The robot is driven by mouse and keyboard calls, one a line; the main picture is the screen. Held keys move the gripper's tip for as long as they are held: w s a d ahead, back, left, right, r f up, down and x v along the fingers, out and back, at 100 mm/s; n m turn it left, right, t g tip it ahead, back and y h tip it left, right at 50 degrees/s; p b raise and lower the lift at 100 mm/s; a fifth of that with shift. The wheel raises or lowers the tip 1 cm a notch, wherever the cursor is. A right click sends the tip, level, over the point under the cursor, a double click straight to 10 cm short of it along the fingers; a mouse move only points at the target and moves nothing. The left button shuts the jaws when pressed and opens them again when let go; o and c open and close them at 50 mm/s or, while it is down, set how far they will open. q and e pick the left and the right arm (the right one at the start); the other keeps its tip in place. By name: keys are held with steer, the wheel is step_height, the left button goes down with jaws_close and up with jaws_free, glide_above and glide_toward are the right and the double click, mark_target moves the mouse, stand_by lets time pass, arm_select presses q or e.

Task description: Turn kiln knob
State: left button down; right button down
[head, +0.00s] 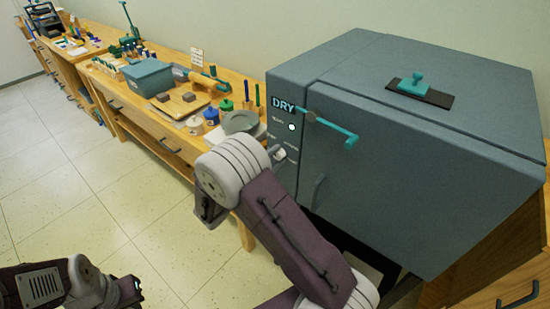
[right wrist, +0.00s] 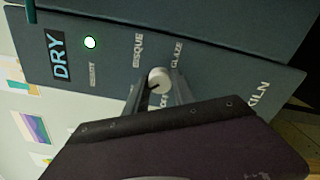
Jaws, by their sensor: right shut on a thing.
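The kiln (head: 430,130) is a large blue-grey box at the right in the head view. Its front panel has a DRY sign (right wrist: 58,55) and a lit white-green light (right wrist: 90,42). The pale round kiln knob (right wrist: 159,78) sits among printed labels, BISQUE and GLAZE among them, and has a dark mark on its face. My right gripper (right wrist: 157,88) has its two grey fingers on either side of the knob, shut on it. In the head view my right arm hides most of that gripper. My left arm's end shows at the lower left; its jaws are not clear.
A teal handle (head: 335,128) sticks out from the kiln front near the panel. A wooden workbench (head: 170,140) runs along the wall, with a blue-grey bin (head: 148,76), jars and a grey plate (head: 241,122). The tiled floor (head: 60,190) at left is clear.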

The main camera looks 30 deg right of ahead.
steer(key=c, duration=1.1)
jaws_free()
steer(key=shift+o, duration=0.2)
steer(key=shift+a, duration=0.1)
steer(key=v, duration=0.9)
